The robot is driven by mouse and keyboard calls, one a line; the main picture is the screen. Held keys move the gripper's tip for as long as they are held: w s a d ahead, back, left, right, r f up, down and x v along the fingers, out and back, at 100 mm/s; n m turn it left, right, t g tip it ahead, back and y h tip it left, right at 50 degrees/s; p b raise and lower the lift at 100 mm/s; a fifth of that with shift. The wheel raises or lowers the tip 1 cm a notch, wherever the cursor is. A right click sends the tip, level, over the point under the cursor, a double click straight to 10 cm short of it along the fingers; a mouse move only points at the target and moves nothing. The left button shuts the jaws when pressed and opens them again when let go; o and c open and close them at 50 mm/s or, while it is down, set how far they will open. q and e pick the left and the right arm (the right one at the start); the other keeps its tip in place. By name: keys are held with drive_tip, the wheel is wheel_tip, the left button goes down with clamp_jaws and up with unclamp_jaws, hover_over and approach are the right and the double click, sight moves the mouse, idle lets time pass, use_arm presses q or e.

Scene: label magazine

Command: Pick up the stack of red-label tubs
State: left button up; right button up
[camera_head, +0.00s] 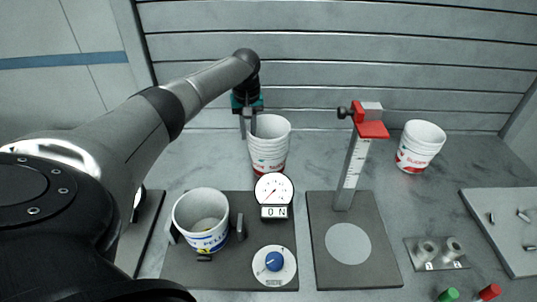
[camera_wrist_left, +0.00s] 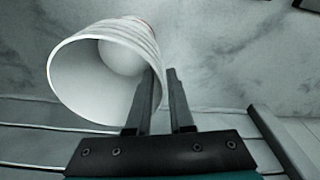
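The stack of red-label tubs (camera_head: 268,152) is several nested white tubs standing upright at the back centre of the bench. In the left wrist view its wide open mouth (camera_wrist_left: 90,80) fills the upper left. My left gripper (camera_head: 249,127) points down at the stack's left rim. In the wrist view its fingers (camera_wrist_left: 163,95) straddle the rim wall, one over the mouth and one outside, with a gap between them. I see no firm contact with the wall. My right gripper is not in view.
A blue-label tub (camera_head: 201,222) sits in a holder beside a dial gauge (camera_head: 273,189) and blue knob (camera_head: 274,261). A red-topped post (camera_head: 352,165) stands right of the stack. Another red-label stack (camera_head: 419,147) leans at the back right. Green and red buttons are front right.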

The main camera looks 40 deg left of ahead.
use_arm(q)
clamp_jaws()
idle(1.0)
